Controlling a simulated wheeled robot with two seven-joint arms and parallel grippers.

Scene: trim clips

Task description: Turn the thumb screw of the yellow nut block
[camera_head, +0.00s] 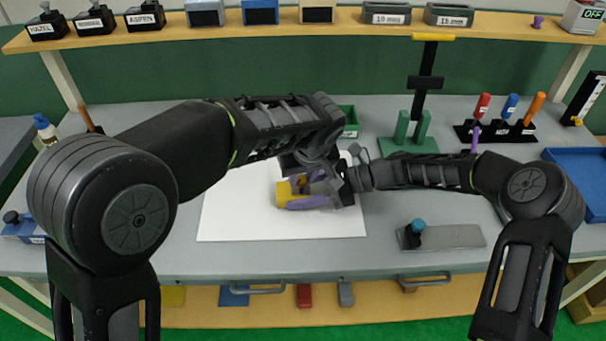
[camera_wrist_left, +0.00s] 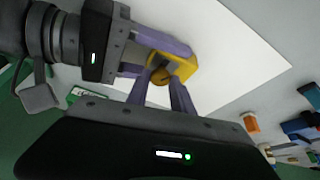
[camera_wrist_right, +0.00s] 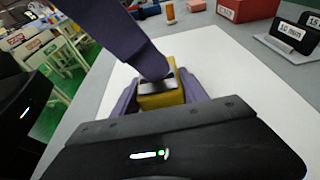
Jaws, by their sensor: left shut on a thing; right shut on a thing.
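The yellow nut block (camera_head: 283,194) is over the white mat (camera_head: 240,222), between the purple fingers of my right gripper (camera_wrist_right: 158,98). That gripper is shut on the block, one finger along each side, as the left wrist view also shows on the yellow block (camera_wrist_left: 186,66). My left gripper (camera_wrist_left: 162,82) reaches in from above, its purple fingers closed around the small brass-coloured thumb screw (camera_wrist_left: 160,76). In the right wrist view a dark grey part shows on top of the yellow block (camera_wrist_right: 168,99), beside a left finger. The screw is mostly hidden in the head view.
A green bin (camera_head: 350,122) and a green stand (camera_head: 408,140) are behind the grippers. A grey plate with a blue knob (camera_head: 450,236) lies at the front right. A blue tray (camera_head: 580,178) is at the far right. The white mat's left part is clear.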

